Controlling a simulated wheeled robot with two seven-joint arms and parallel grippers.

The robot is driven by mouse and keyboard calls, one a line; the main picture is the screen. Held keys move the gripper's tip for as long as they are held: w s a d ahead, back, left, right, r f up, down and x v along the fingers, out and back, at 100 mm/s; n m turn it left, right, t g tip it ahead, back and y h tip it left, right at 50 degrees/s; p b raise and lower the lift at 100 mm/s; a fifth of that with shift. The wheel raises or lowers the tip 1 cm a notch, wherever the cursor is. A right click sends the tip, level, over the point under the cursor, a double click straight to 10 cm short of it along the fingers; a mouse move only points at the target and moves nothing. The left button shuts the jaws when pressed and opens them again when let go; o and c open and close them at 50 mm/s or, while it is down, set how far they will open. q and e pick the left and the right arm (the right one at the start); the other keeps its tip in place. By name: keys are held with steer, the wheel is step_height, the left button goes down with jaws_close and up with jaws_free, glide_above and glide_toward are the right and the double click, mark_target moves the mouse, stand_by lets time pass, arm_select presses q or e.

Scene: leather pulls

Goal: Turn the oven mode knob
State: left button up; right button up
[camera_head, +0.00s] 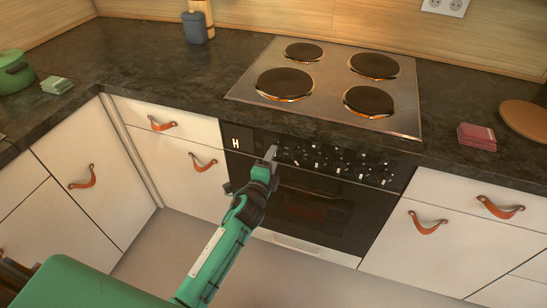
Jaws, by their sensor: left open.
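The black oven (318,208) is built in under the hob, and its door is closed. Its control panel (400,176) runs along the top, with a lit display at the left and several small dark knobs with white marks to the right. I cannot tell which knob is the mode knob. My left gripper (270,156) is open and empty, in front of the left part of the panel, between the display and the knobs. It hides part of the panel, and I cannot tell whether it touches a knob. My right gripper is not in view.
The steel hob (330,85) with black plates lies above the oven. White drawers with leather pulls (427,223) flank it. The dark worktop (140,65) holds a green pot (14,75), a blue-grey container (195,28) and a red stack (477,136). The floor in front is clear.

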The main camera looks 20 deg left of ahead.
arm_select(q)
steer(key=s, duration=1.2)
steer(key=shift+a+b, duration=0.2)
steer(key=shift+b, duration=0.15)
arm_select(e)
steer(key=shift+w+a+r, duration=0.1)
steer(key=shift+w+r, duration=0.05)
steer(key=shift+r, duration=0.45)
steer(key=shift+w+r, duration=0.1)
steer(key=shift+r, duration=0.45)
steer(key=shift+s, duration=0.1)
